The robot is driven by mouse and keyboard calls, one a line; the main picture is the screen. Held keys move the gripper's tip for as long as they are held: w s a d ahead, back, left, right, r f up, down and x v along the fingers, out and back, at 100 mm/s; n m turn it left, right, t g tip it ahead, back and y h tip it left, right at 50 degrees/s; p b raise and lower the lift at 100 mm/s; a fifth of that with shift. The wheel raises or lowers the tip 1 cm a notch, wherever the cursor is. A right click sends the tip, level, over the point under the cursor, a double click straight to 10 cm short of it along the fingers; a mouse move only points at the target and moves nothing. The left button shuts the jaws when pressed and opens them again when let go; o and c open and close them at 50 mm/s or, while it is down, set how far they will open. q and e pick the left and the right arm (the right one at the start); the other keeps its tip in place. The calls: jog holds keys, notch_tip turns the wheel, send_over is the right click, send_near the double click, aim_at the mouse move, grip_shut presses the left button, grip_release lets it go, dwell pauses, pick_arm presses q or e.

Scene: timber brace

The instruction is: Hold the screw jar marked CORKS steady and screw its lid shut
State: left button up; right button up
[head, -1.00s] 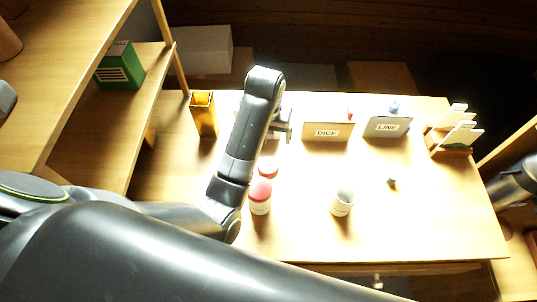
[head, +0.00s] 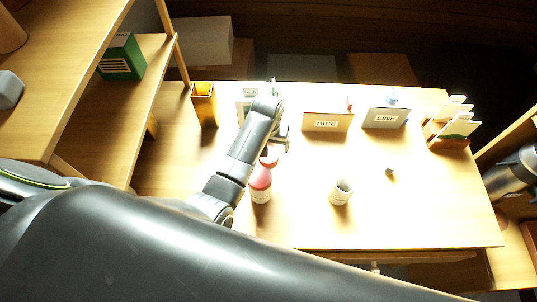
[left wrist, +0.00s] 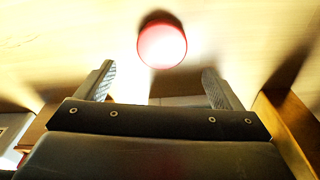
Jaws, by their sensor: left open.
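My left gripper (head: 281,141) is open and empty above the table, beside and behind the red-topped things. A jar with a red top and white label band (head: 261,184) stands upright there. A white jar (head: 340,192) that looks open at the top stands to the right. No CORKS marking can be read. In the left wrist view one red round top (left wrist: 162,46) lies beyond and between the open fingers, apart from them.
At the back stand the DICE box (head: 326,121), the LINE box (head: 386,118) and a partly hidden labelled box (head: 246,103). An amber container (head: 204,104) is back left, a card rack (head: 449,130) back right. A small dark object (head: 389,171) lies right of the white jar.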

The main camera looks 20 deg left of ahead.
pick_arm(q)
jog(key=shift+f, duration=0.4)
jog(key=shift+a+f+p, duration=0.1)
jog(key=shift+f+p, duration=0.3)
jog(key=shift+f, duration=2.2)
jog(key=c, duration=1.1)
jog(key=shift+o, duration=0.2)
jog(key=shift+r, duration=0.1)
notch_tip(320, 180, up, 10)
